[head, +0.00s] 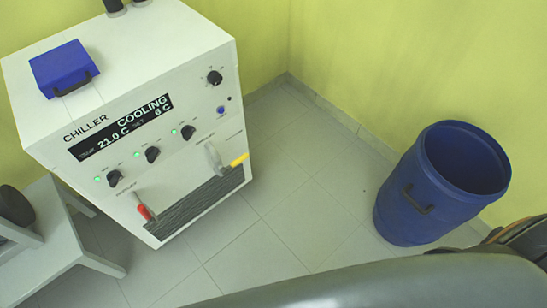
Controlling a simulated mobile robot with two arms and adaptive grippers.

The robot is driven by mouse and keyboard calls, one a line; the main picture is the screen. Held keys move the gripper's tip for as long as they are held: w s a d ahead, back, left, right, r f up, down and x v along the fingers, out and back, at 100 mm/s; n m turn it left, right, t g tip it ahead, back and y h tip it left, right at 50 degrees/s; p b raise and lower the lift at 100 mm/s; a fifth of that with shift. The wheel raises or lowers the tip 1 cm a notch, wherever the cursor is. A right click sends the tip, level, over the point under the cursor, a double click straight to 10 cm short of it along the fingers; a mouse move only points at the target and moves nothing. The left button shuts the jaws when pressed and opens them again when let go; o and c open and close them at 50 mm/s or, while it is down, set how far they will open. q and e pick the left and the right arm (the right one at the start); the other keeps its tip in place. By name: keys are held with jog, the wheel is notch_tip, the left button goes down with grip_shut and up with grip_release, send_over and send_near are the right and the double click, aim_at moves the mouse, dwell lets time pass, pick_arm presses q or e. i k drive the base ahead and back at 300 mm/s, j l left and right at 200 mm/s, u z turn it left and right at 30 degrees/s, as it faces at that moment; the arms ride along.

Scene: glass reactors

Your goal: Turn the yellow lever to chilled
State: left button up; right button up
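The yellow lever (239,160) sits on the lower right of the front face of the white chiller (150,120). It is on a silver valve body (214,160), and its yellow end points right, slightly upward in the picture. The small labels beside it are too small to read. A red lever (144,212) is on a second valve, lower left on the same face, and points down and right. The display (120,125) reads COOLING, 21.0 C and 6 C. Neither of my grippers is in view.
A blue box (62,66) with a dark handle lies on top of the chiller. A blue barrel (415,195) stands at the right by the yellow-green wall. A grey stand (60,235) is at lower left. The tiled floor (300,190) between chiller and barrel is clear.

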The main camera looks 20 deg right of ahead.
aim_at(224, 170)
jog(key=i+l+u, duration=0.6)
jog(key=u, duration=0.2)
jog(key=i+l+u, duration=0.15)
jog(key=l+u, duration=0.25)
jog(key=l, duration=0.2)
